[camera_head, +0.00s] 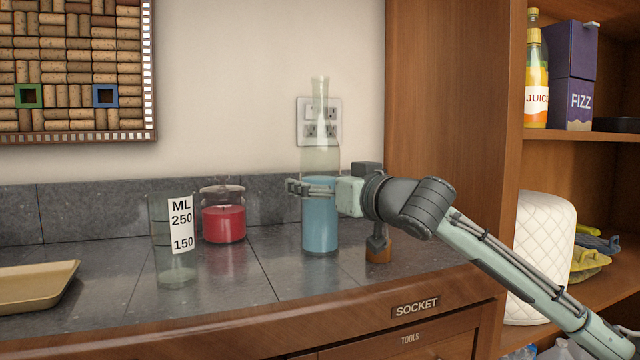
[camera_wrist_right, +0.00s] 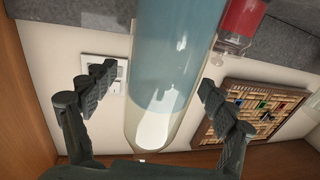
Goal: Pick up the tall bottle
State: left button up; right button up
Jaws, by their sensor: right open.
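The tall bottle (camera_head: 320,215) is clear glass with a long neck and blue liquid in its lower part. It stands upright on the dark tiled counter. My right gripper (camera_head: 305,187) reaches it from the right, near the top of the liquid. In the right wrist view the bottle (camera_wrist_right: 172,75) appears upside down between the spread fingers of my right gripper (camera_wrist_right: 155,90). Gaps show on both sides, so the gripper is open around or just before the bottle, without visible contact. My left gripper is in neither view.
A glass beaker marked ML (camera_head: 170,265) and a lidded jar of red liquid (camera_head: 224,222) stand left of the bottle. A tan tray (camera_head: 40,285) lies at far left. A small brown-based object (camera_head: 379,250) is below my right wrist. Wooden shelves (camera_head: 570,145) rise at right.

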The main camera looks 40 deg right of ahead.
jog(key=c, duration=1.9)
jog(key=shift+r, duration=0.15)
grip_shut()
jog(key=shift+r, duration=0.1)
